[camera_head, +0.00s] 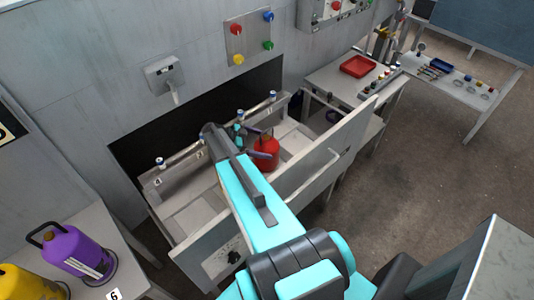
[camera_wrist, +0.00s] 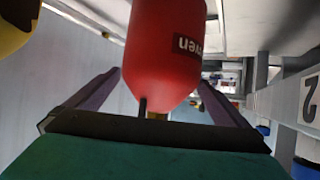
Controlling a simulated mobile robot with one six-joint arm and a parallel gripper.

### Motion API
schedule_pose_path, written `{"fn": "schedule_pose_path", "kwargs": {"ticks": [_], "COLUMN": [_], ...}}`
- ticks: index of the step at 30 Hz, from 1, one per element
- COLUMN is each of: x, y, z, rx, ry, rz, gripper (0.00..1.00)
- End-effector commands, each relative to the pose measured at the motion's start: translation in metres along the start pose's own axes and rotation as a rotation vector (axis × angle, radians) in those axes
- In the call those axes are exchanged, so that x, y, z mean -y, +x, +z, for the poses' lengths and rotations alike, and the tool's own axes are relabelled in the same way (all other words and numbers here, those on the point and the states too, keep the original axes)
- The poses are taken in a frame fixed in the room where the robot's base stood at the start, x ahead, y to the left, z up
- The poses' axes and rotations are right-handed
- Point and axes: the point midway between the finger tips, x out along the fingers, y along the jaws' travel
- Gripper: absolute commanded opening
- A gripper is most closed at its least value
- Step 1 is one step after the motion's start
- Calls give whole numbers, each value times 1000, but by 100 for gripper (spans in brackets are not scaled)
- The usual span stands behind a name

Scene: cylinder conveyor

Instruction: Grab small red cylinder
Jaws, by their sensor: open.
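The red cylinder (camera_head: 266,152) stands in a compartment of the open drawer (camera_head: 312,165), just right of the end of my arm. In the wrist view the red cylinder (camera_wrist: 165,50) fills the upper middle, with part of a dark label on it. My gripper (camera_wrist: 158,90) is open, with one purple finger on each side of the cylinder's lower end in the picture. I cannot tell whether the fingers touch it. In the head view my gripper (camera_head: 254,150) is partly hidden by my arm, close to the red cylinder.
A purple cylinder (camera_head: 78,250) and a yellow one (camera_head: 30,283) stand on a side table at lower left. A numbered rail (camera_head: 180,158) runs behind the drawer compartments. A table with a red tray (camera_head: 358,66) stands at upper right. Grey floor (camera_head: 420,170) is open at right.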

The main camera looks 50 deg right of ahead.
Motion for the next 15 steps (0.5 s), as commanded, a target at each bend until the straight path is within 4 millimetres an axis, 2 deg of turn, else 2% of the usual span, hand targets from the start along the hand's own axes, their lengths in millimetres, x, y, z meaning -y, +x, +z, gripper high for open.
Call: {"fn": "schedule_pose_path", "kwargs": {"ticks": [1, 2, 13, 15], "x": [0, 0, 0, 0], "y": [0, 0, 0, -1], "z": [0, 0, 0, -3], "rx": [0, 0, 0, -5], "ry": [0, 0, 0, 2], "rz": [0, 0, 1, 0], "gripper": [100, 95, 32, 29]}}
